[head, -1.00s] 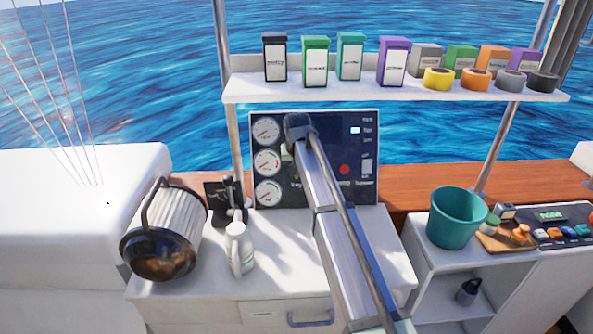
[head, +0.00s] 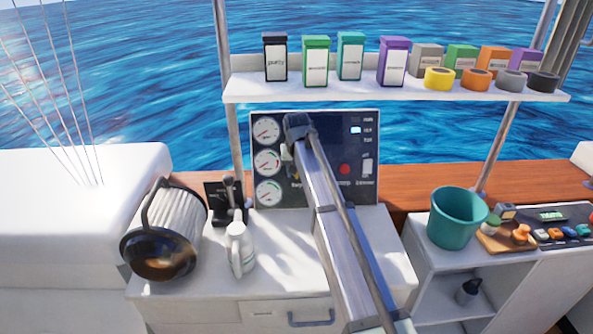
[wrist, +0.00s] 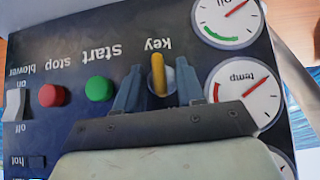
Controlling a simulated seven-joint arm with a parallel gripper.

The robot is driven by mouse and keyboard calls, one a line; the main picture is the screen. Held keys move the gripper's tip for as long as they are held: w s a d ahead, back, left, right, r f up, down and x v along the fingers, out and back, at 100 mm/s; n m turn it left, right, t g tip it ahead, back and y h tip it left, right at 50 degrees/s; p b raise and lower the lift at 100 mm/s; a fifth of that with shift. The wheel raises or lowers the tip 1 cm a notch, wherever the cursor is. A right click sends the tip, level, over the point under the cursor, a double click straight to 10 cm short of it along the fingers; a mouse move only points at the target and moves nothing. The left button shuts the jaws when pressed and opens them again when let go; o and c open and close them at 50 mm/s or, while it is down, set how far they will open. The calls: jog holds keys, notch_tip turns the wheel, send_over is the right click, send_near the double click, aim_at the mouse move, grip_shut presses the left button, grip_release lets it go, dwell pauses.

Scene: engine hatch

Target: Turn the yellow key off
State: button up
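The yellow key (wrist: 157,73) is on the dark control panel, below the upside-down "key" label in the wrist view. It stands upright in that picture, on a pale round base. My gripper (wrist: 159,66) is open, with one blue finger on each side of the key. Gaps show between the key and both fingers, so I see no contact. In the head view the control panel (head: 334,133) stands at the back of the white counter, and my arm hides the key and most of my gripper.
In the wrist view a green start button (wrist: 99,88), a red stop button (wrist: 53,95) and a blower switch (wrist: 17,101) lie left of the key. Gauges (wrist: 246,92) lie right. A shelf (head: 300,92) with boxes and tape rolls overhangs the panel. A white bottle (head: 239,249) stands on the counter.

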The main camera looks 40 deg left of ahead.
jog(key=s+d+r, duration=0.4)
jog(key=s+d, duration=0.5)
jog(key=s, duration=0.1)
jog(key=shift+d+r, duration=0.15)
jog(key=shift+r, duration=0.2)
dwell(0.4)
